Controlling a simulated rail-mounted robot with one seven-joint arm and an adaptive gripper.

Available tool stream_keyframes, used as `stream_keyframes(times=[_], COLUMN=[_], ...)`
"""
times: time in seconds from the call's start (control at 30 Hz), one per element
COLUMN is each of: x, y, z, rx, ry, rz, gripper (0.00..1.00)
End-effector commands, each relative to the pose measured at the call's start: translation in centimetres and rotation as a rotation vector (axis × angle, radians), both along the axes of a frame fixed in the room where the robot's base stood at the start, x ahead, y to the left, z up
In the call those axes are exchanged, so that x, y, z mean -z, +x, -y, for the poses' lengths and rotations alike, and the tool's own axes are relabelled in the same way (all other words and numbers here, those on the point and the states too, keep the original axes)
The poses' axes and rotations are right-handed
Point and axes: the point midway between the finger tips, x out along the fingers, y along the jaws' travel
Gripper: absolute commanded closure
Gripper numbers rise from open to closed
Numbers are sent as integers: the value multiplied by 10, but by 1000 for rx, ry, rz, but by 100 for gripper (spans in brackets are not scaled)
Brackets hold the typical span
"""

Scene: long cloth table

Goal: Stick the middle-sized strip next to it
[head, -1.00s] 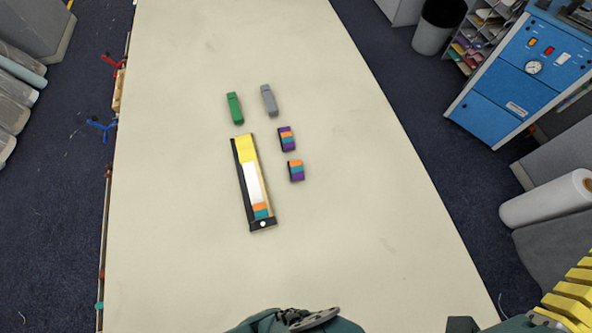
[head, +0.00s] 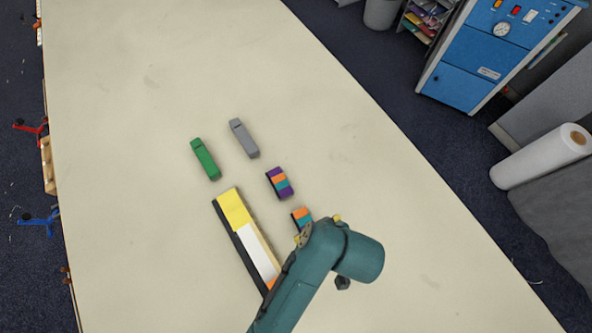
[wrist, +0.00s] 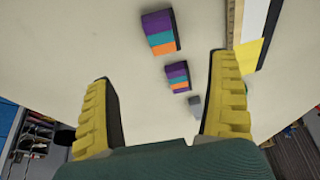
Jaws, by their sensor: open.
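A long board with a black edge (head: 232,232) lies on the table, carrying a yellow piece (head: 235,206), a white strip (head: 258,250) and a bit of orange; my arm hides its near end. Two small striped blocks in purple, orange and teal lie right of it: the farther one (head: 279,182) and the nearer one (head: 301,216), partly covered by my arm. I cannot tell which piece is the middle-sized strip. My gripper (wrist: 161,66) is open and empty in the wrist view, above the table, with the striped blocks (wrist: 159,33) (wrist: 178,76) showing between or beyond its fingers.
A green block (head: 205,159) and a grey block (head: 244,138) lie beyond the board. The table (head: 370,180) is clear to the right and at the far end. A blue cabinet (head: 490,60) and a white roll (head: 540,157) stand off the table's right side.

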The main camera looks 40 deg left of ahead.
Motion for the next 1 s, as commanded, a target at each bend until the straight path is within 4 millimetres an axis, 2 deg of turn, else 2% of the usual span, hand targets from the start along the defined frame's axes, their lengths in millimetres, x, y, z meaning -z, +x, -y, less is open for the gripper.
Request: stream_keyframes(times=[0.4, 0.57, 0.8, 1.0], x=[82, 97, 135, 143], y=[16, 17, 16, 17], z=[-32, -37, -49, -52], rx=[1, 1, 0, 2], ry=[0, 0, 0, 0], rz=[5, 5, 7, 9], gripper=[10, 10, 10, 10])
